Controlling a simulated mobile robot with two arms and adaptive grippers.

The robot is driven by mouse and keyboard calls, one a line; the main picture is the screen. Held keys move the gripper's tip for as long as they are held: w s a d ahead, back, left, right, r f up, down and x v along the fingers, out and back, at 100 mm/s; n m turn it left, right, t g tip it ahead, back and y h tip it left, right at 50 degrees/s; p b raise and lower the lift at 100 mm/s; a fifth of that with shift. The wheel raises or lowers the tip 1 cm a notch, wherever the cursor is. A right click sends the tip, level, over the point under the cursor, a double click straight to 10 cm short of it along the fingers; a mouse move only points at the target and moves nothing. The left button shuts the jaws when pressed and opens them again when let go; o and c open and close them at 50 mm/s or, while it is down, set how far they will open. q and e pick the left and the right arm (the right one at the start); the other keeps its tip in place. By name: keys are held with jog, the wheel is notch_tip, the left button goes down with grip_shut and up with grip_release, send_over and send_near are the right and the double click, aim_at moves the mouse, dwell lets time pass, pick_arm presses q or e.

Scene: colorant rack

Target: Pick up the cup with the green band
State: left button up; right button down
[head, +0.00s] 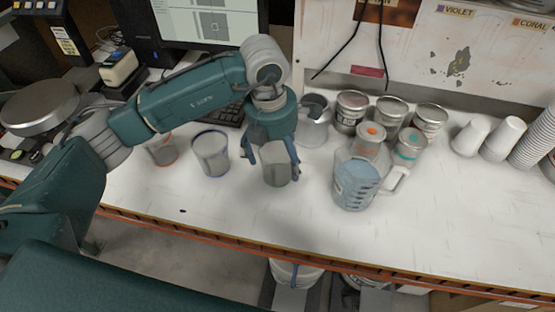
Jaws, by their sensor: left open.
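My left gripper (273,167) reaches down from above at the middle of the table. Its fingers are open and spread on both sides of a grey cup (277,169). The cup stands upright on the table. Its rim is partly hidden by the gripper, and I cannot make out a green band on it. To its left stand a clear cup with a blue band (211,155) at the rim and a clear cup with an orange band (163,151). My right gripper is not in view.
A clear measuring jug (355,185) with a handle stands to the right, with small lidded containers and several metal cans (389,112) behind it. White cups (503,138) are at the far right. A keyboard (226,114) lies behind. The front of the white table (230,205) is clear.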

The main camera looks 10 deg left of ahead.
pick_arm(q)
jog(key=shift+w+f+p, duration=0.1)
jog(key=shift+f+p, duration=0.45)
jog(key=shift+f, duration=1.3)
jog(key=c, duration=1)
jog(key=shift+r, duration=0.1)
